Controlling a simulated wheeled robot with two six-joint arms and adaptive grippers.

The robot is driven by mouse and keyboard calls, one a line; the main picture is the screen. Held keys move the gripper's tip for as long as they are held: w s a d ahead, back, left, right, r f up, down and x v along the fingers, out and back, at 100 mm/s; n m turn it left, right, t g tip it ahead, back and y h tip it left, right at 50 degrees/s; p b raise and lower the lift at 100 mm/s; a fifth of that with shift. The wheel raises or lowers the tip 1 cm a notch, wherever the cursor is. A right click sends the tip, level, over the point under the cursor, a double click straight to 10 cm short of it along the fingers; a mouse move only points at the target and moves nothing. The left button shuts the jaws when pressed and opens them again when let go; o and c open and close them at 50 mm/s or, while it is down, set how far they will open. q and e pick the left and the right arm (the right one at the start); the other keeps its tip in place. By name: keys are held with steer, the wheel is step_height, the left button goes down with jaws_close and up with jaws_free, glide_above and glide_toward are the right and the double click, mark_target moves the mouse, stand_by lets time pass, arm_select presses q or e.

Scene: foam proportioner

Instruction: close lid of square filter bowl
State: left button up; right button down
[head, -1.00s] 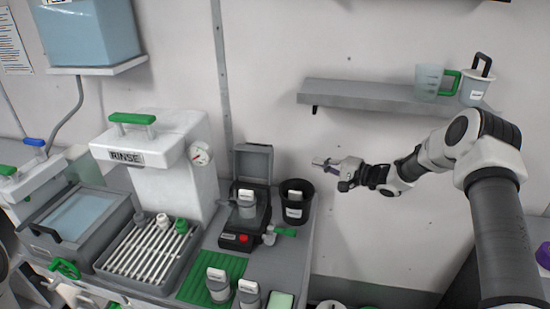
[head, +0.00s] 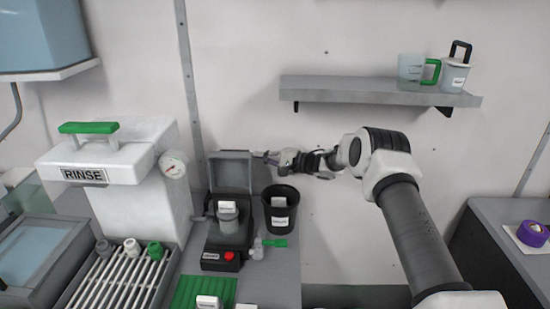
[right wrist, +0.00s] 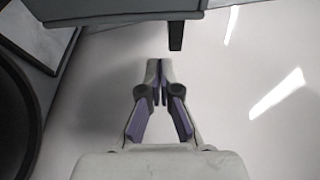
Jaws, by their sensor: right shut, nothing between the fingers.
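The square filter bowl (head: 210,238) is a dark boxy unit with a red button at its front, on the grey counter in the head view. Its square grey lid (head: 231,174) stands raised at the back. A grey cup with a white label (head: 229,214) stands in front of the lid. My right gripper (head: 264,155) points left, its tip beside the lid's upper right edge; I cannot tell if they touch. In the right wrist view its fingers (right wrist: 158,68) are together with nothing between them. My left gripper is not in view.
A black bucket (head: 281,222) stands right of the bowl, below my right gripper. The white RINSE machine (head: 135,200) is at the left. A wall shelf (head: 350,90) holds a jug and a cup. A green-handled item (head: 272,242) lies in front of the bucket.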

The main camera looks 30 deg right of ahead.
steer(key=s+a+p, duration=0.1)
steer(key=s+a+r+p, duration=0.1)
steer(key=s, duration=0.1)
steer(key=shift+s+a, duration=0.2)
steer(key=shift+f, duration=0.1)
